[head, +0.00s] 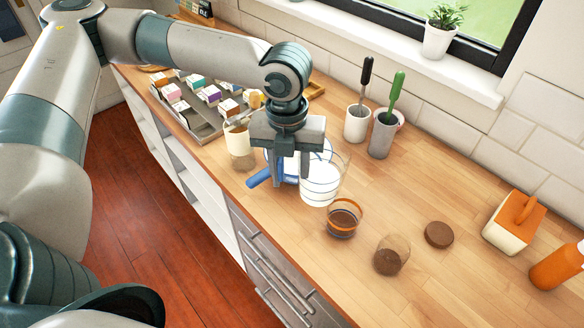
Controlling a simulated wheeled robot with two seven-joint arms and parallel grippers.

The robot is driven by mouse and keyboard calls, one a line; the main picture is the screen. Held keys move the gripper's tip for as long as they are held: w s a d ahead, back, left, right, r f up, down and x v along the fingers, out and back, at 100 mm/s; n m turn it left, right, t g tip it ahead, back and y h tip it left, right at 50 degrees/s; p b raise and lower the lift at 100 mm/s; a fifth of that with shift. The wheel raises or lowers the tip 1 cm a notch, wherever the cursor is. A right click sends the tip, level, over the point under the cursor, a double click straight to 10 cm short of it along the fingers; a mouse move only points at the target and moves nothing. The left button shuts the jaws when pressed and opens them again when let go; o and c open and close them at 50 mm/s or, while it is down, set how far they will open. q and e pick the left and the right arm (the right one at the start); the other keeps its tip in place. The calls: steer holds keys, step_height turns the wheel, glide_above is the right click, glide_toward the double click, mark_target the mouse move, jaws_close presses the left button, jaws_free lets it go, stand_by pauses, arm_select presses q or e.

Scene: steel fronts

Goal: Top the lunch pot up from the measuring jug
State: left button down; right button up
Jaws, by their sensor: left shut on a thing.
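The measuring jug (321,186) is clear with blue lines and holds white contents. Its blue handle (262,178) points to the left. My left gripper (290,172) points down and is shut at the handle side of the jug; its fingers hide part of it. I cannot tell whether the jug's base touches the counter. A clear pot with an orange rim (344,217) and dark contents, which looks like the lunch pot, stands just right of and nearer than the jug. My right gripper is not in view.
A glass of brown contents (391,256) and a brown round lid (438,235) are right of the pot. A cream-orange container (514,223) and orange bottle (560,266) stand farther right. Utensil holders (381,136) stand behind. A tray of small boxes (204,124) is left.

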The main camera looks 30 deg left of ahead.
arm_select(q)
steer(key=shift+d, duration=0.1)
stand_by(0.3)
steer(key=shift+s+a+g+y+b, duration=0.1)
steer(key=shift+a+g+y+b, duration=0.35)
steer(key=shift+y, duration=0.45)
steer(key=shift+s+a+y, duration=0.1)
steer(key=shift+a+y, duration=0.05)
steer(key=shift+y, duration=0.15)
